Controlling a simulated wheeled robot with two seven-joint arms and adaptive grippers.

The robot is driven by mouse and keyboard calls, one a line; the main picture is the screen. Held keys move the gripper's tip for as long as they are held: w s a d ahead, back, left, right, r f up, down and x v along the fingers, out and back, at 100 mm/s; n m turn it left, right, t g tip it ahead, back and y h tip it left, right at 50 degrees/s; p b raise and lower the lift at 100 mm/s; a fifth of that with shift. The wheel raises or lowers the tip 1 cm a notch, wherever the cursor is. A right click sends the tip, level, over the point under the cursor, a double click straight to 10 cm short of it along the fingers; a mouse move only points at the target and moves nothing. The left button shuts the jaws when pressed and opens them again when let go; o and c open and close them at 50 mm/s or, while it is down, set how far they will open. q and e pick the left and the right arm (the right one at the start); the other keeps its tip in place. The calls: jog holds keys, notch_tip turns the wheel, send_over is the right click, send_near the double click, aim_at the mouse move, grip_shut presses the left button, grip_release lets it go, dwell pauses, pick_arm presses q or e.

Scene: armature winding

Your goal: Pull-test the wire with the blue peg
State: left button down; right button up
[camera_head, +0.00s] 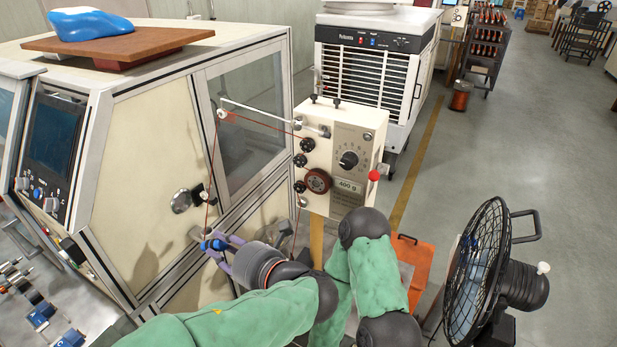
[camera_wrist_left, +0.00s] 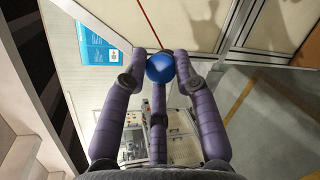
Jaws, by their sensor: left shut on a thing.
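The blue peg (camera_head: 214,244) is held in the fingers of my left gripper (camera_head: 217,246), in front of the cream machine panel. In the left wrist view, the peg's round blue end (camera_wrist_left: 160,68) sits between the purple fingertips of my left gripper (camera_wrist_left: 160,70). The thin red wire (camera_head: 212,165) runs from a white pulley (camera_head: 222,113) down to the peg; it also shows above the peg in the wrist view (camera_wrist_left: 149,22). From the pulley it runs right to the tensioner box (camera_head: 345,135), which carries a dial and a "400 g" label. My right gripper is not visible.
The cream machine (camera_head: 143,150) with its windowed door stands close behind my left gripper. A black fan (camera_head: 490,270) stands at the right, and an orange box (camera_head: 408,262) is behind my arm. A white cooler (camera_head: 368,75) is farther back.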

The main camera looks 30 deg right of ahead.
pick_arm(q)
jog(key=s+d+r+m+t+h+p, duration=0.2)
jog(key=s+d+r+m+h, duration=0.3)
jog(key=r, duration=0.4)
jog(key=s+d+r+m+t+h+p, duration=0.2)
jog(key=s+d+r+m+h, duration=0.3)
jog(key=r, duration=0.5)
jog(key=s+d+h, duration=0.2)
jog(key=s, duration=0.1)
jog(key=shift+s+d+t+p, duration=0.2)
jog(key=shift+s+t+p, duration=0.1)
jog(key=shift+t, duration=0.1)
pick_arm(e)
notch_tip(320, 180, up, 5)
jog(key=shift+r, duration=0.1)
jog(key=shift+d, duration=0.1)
